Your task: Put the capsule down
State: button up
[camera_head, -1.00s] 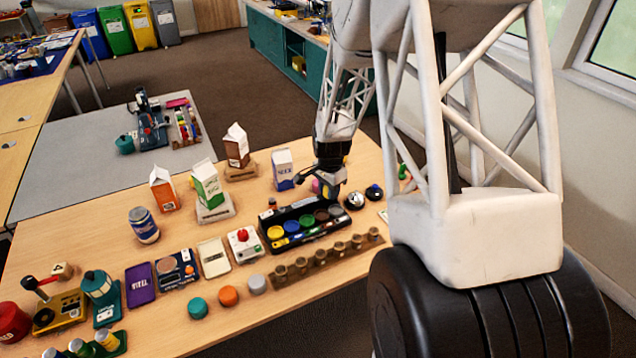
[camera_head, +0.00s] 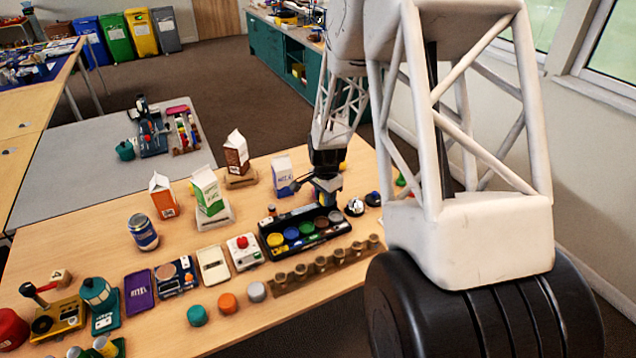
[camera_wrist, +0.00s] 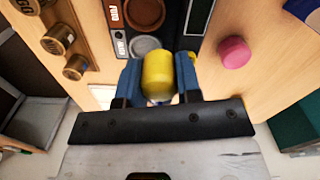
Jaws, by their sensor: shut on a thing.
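My gripper (camera_wrist: 158,72) is in the wrist view with its two blue fingers on either side of the yellow capsule (camera_wrist: 158,76). It is shut on the capsule, whose lower end by the palm looks pale. In the head view my gripper (camera_head: 322,190) is above the far right end of the black paint tray, between it and the milk carton. I cannot tell whether the capsule touches anything below.
The black paint tray (camera_head: 272,252) with round wells is close by. A pink disc (camera_wrist: 234,52) lies right of the capsule in the wrist view. A blue-and-white milk carton (camera_head: 283,176) stands left of my gripper. A wooden rack (camera_head: 283,289) lies in front of the tray.

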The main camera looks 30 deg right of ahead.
jog(key=w+d, duration=0.1)
jog(key=w, duration=0.3)
jog(key=w+d, duration=0.1)
jog(key=w, duration=0.3)
jog(key=w+d+f, duration=0.1)
jog(key=w+d, duration=0.1)
jog(key=w, duration=0.2)
jog(key=shift+w+f, duration=0.1)
jog(key=shift+w, duration=0.3)
jog(key=shift+f, duration=0.1)
jog(key=shift+f, duration=1.65)
jog(key=shift+f, duration=0.1)
jog(key=o, duration=0.9)
notch_tip(320, 180, up, 12)
